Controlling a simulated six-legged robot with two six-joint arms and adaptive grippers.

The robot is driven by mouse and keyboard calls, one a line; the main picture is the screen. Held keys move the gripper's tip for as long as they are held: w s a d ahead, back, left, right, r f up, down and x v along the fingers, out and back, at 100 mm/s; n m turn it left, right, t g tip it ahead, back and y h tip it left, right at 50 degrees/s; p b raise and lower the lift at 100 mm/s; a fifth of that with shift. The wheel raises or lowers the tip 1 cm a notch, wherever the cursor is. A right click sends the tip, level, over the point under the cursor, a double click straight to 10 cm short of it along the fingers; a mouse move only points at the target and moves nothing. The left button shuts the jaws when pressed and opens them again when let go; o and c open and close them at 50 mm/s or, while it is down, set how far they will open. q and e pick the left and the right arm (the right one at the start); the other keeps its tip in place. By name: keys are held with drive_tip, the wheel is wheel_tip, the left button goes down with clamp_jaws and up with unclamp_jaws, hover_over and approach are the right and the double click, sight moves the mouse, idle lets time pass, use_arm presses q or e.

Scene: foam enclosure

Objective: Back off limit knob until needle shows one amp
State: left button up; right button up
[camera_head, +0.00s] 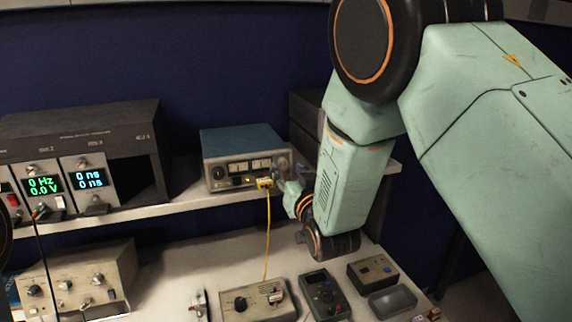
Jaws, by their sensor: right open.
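A blue-topped bench instrument (240,158) stands on the shelf at the middle of the head view. Its pale front has a dark round knob (217,173) at the left and a row of small pale windows. I cannot read a needle or any markings at this size. A yellow plug (265,183) sits at its lower front, with a yellow cable hanging down. My right gripper (283,170) is open at the right end of the instrument's front. Its fingers hide that corner, and I cannot tell whether they surround or touch a knob there. My left gripper is out of view.
A dark rack (70,125) with lit green and blue displays stands on the shelf at left. On the bench below are a beige knobbed box (75,280), a smaller box (258,300), a dark handheld meter (325,293) and a grey tray (392,301). The yellow cable (267,235) crosses below the shelf.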

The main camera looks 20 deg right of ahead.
sight(283, 164)
drive_tip(key=shift+w+a+r, duration=0.1)
drive_tip(key=shift+w, duration=1.05)
clamp_jaws()
